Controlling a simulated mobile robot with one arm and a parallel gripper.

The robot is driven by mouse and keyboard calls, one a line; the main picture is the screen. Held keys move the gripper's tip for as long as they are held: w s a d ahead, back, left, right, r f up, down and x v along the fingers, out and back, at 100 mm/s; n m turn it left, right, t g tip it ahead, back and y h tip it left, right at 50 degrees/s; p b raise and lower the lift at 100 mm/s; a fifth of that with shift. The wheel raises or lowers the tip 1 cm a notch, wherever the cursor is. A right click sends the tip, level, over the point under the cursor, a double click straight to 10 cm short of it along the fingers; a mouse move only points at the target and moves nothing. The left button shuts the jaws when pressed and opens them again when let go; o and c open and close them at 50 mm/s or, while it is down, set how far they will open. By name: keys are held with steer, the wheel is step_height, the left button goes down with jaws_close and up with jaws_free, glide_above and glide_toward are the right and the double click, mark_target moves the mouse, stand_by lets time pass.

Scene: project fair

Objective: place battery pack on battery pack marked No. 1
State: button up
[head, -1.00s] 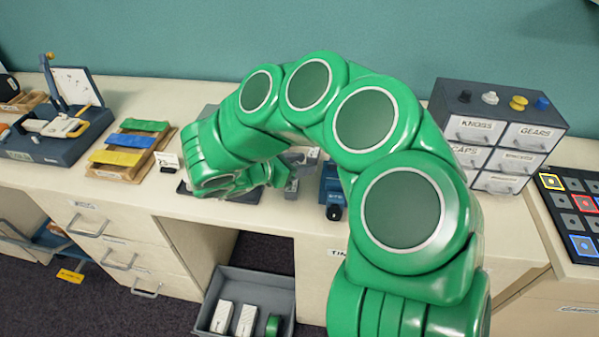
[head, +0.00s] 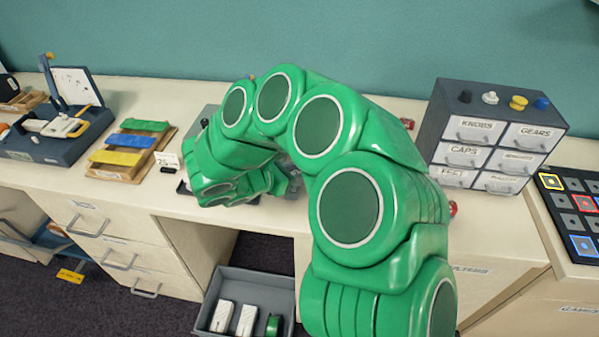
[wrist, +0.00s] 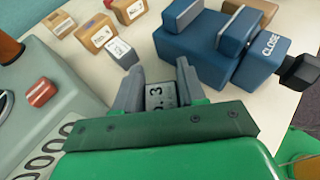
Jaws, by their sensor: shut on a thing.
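In the wrist view my gripper (wrist: 160,88) is shut on a small grey block (wrist: 160,96) with a pale label that seems to end in "3". The block sits between both fingers, its lower part hidden by my gripper's body. Just beyond the fingertips, a grey block with a white label (wrist: 122,53) stands on the worktop; its marking is too small to read. I cannot tell which block is marked No. 1. In the head view my green arm hides most of the gripper and what it holds.
A blue device marked CLOSE (wrist: 215,45) stands close to the right of my fingers. A grey-green machine with a red button (wrist: 41,92) is at left. Brown labelled blocks (wrist: 97,33) stand behind. In the head view, a drawer cabinet (head: 490,140) stands at right.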

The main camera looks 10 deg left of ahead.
steer(key=shift+f, duration=0.1)
steer(key=o, duration=1.1)
steer(key=shift+c, duration=0.2)
steer(key=shift+s+a, duration=0.1)
steer(key=v, duration=1.1)
steer(key=shift+s+a+r, duration=0.2)
steer(key=shift+s+a, duration=0.05)
